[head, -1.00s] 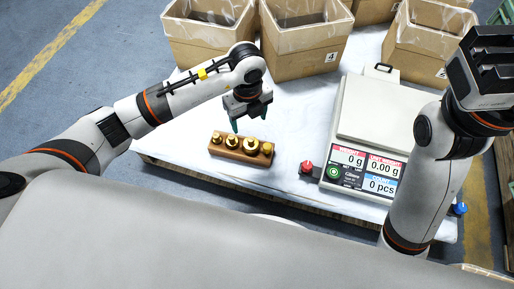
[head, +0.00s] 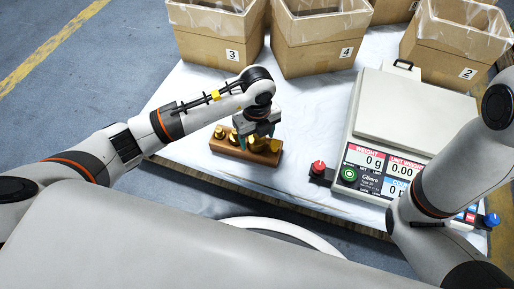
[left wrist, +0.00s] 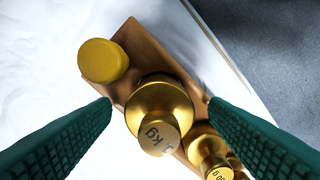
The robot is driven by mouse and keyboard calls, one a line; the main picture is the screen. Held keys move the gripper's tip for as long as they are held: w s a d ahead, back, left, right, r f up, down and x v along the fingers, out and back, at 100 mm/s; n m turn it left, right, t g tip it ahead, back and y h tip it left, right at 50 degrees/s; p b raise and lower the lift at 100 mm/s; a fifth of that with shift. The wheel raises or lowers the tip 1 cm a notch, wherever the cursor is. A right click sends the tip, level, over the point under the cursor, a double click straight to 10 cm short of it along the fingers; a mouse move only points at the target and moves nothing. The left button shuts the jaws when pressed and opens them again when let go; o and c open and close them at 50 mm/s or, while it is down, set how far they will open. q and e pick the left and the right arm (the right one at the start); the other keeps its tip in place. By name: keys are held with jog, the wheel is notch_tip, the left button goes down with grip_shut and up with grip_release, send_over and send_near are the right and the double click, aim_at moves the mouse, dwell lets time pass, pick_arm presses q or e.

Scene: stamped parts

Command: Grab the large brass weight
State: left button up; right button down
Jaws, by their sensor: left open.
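The large brass weight, marked 1 kg, stands upright in a brown wooden block (head: 240,152). In the left wrist view the large brass weight (left wrist: 163,98) lies between my left fingertips. My left gripper (head: 257,139) is open over the block and partly hides this weight in the head view. In the left wrist view the green fingers of my left gripper (left wrist: 158,104) stand on either side of the weight, with no clear contact. My right arm is at the right; its gripper is outside the picture.
A plain brass cylinder (left wrist: 103,60) and smaller knobbed brass weights (left wrist: 208,150) stand close on both sides in the block. A counting scale (head: 405,115) reading 0 g is to the right. Cardboard boxes (head: 318,52) line the back. The white surface left of the block is clear.

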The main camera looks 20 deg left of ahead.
pick_arm(q)
grip_shut()
dwell(0.4)
